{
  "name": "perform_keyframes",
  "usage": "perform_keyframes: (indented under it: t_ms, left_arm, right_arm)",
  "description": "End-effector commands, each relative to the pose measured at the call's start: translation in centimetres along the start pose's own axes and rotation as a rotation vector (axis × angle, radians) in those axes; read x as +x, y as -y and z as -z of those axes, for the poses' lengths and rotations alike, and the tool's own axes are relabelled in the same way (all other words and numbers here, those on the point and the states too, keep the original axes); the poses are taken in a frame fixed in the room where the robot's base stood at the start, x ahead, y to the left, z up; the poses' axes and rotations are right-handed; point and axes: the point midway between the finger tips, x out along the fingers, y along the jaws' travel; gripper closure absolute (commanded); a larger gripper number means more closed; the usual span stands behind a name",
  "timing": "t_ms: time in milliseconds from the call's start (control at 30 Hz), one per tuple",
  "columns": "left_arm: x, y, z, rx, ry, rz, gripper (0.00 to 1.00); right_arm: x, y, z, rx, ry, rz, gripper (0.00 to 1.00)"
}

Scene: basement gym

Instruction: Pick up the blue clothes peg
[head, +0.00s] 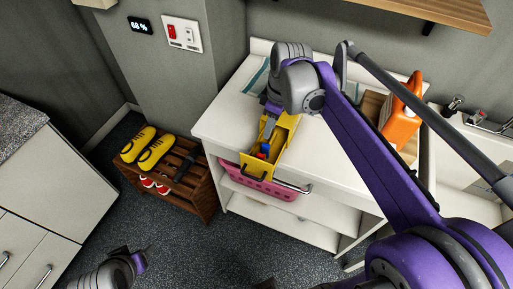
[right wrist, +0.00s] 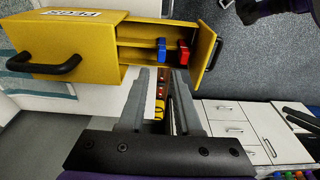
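The blue clothes peg (right wrist: 161,50) lies inside the open drawer of a yellow box (right wrist: 70,45) labelled "PEGS", beside a red peg (right wrist: 183,53). In the head view the blue peg (head: 265,148) is small and partly covered near my right gripper (head: 268,133). In the right wrist view my right gripper (right wrist: 164,72) has its two fingers apart, with nothing held between them. Its fingertips are close to the drawer's side and appear short of the peg. My left arm shows at the lower left of the head view; its fingers are not clear.
The box stands on a white cabinet top (head: 222,122), its drawer reaching past the front edge. A pink basket (head: 258,184) sits on the shelf below. An orange jug (head: 400,115) stands to the right. A wooden shoe rack (head: 197,195) stands left of the cabinet.

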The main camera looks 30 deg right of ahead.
Motion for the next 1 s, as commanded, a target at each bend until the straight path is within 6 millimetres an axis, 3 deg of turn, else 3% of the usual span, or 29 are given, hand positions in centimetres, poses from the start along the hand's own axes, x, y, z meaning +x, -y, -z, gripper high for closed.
perform_keyframes:
  t_ms: [200,433,700,1000]
  left_arm:
    - [0.3,0.0,-0.4,0.000,0.003,0.000,0.36]
    - [0.3,0.0,-0.4,0.000,0.003,0.000,0.36]
    - [0.4,0.0,-0.4,0.000,0.004,0.000,0.36]
    - [0.4,0.0,-0.5,0.000,0.004,0.000,0.36]
  right_arm:
    - [3.6,0.1,0.0,-0.001,0.000,0.000,0.68]
    - [5.3,0.1,-0.1,0.000,0.000,-0.001,0.68]
    - [9.1,0.3,-0.3,0.001,0.000,-0.001,0.68]
    - [9.6,0.3,-0.2,0.001,0.000,-0.001,0.68]
